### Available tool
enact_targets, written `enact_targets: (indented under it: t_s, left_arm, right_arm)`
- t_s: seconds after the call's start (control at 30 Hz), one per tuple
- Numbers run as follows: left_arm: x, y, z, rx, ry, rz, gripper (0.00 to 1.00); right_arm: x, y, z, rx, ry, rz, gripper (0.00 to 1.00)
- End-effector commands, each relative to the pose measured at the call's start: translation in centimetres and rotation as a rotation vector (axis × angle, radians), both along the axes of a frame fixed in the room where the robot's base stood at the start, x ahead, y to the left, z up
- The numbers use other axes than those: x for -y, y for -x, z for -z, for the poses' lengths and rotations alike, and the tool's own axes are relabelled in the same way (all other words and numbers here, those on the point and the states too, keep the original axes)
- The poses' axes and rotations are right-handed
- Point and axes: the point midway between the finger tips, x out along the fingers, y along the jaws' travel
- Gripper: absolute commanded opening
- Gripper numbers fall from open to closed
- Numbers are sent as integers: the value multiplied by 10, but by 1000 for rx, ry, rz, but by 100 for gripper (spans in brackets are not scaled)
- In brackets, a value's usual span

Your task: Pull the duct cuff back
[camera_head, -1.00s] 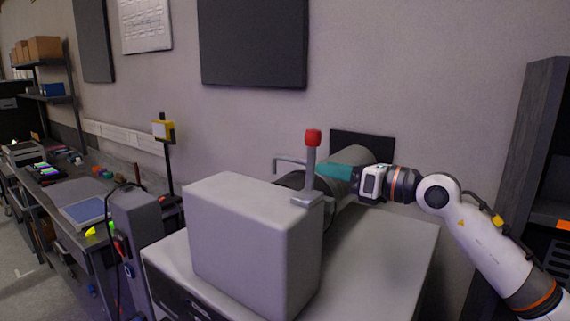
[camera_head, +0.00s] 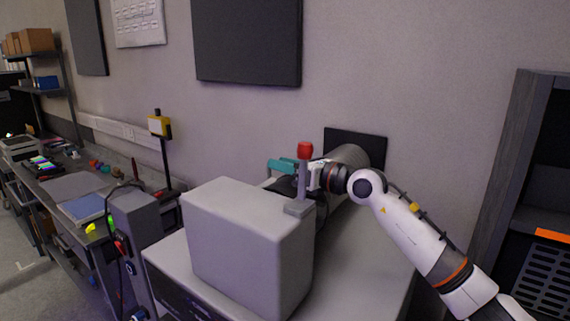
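A grey duct (camera_head: 351,157) runs from a black wall plate (camera_head: 372,143) toward the grey box-shaped housing (camera_head: 245,240). A dark band (camera_head: 284,187), perhaps the cuff, shows behind the housing, partly hidden by the housing, the lever and my gripper. My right gripper (camera_head: 281,166) has its teal fingers pointing left, above the dark band, where the thin cuff handle was seen. The fingers overlap in this view, so their gap and any contact cannot be told. A red-topped lever (camera_head: 305,165) stands upright in front of my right gripper. My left gripper is not in view.
The housing stands on a light cabinet top (camera_head: 352,255), with bare room at its right. A yellow device on a post (camera_head: 159,126) stands left of it, beside a cluttered bench (camera_head: 75,185). A dark shelf unit (camera_head: 532,170) is at the right.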

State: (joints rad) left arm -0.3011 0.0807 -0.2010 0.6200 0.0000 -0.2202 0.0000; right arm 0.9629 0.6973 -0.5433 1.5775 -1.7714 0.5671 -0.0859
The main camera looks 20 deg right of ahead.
Motion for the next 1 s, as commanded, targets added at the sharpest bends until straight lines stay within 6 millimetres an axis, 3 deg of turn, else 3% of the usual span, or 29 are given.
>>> enact_targets:
  t_s: [0.03,0.2,0.43,0.7,1.0]
  left_arm:
    - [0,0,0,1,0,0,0]
    - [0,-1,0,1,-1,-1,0]
    - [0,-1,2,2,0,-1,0]
    - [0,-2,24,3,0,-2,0]
    - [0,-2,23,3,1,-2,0]
  right_arm:
    - [0,0,0,0,0,0,24]
    - [0,0,0,0,0,0,0]
    - [2,-1,1,0,0,1,0]
    - [29,-21,1,3,-2,6,0]
    - [30,-23,-1,1,-3,3,0]
